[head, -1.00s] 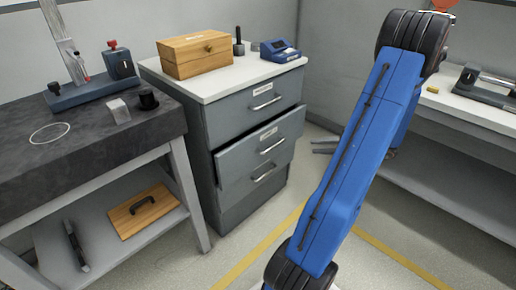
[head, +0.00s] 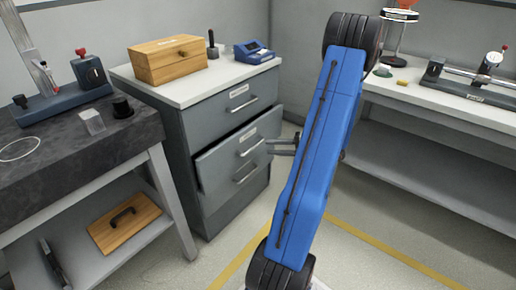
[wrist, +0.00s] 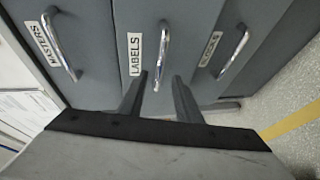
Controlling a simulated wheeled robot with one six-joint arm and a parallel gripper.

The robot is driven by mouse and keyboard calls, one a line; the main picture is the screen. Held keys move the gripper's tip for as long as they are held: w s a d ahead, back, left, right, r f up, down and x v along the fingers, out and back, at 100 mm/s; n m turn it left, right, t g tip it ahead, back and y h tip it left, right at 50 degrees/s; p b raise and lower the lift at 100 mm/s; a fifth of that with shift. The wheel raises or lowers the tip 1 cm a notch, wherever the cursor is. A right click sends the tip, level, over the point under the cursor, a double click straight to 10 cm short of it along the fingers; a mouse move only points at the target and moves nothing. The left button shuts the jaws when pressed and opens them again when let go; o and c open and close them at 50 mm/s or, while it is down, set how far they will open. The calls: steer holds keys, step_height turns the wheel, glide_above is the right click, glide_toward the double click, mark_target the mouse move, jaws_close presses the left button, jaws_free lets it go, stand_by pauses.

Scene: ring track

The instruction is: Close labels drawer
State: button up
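The labels drawer (head: 222,163) is the middle drawer of the grey cabinet. It stands partly pulled out, with a dark gap above its front. Its silver bar handle (head: 252,148) is near my gripper (head: 270,146), which is partly hidden behind my blue arm. In the wrist view the LABELS tag (wrist: 136,54) sits beside the handle (wrist: 163,48). My gripper (wrist: 160,78) is open and empty there, its two fingers apart with the handle's lower end between them in the picture. I cannot tell whether they touch the drawer.
The MASTERS drawer (wrist: 78,35) above looks shut. A wooden box (head: 168,60) and a blue device (head: 253,52) stand on the cabinet top (head: 200,92). A dark workbench (head: 75,150) stands at left, a white-topped bench (head: 440,100) at right. Floor with yellow lines is clear.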

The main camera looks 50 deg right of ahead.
steer(key=x, duration=0.7)
steer(key=shift+w+a, duration=0.1)
steer(key=shift+c, duration=0.7)
jaws_close()
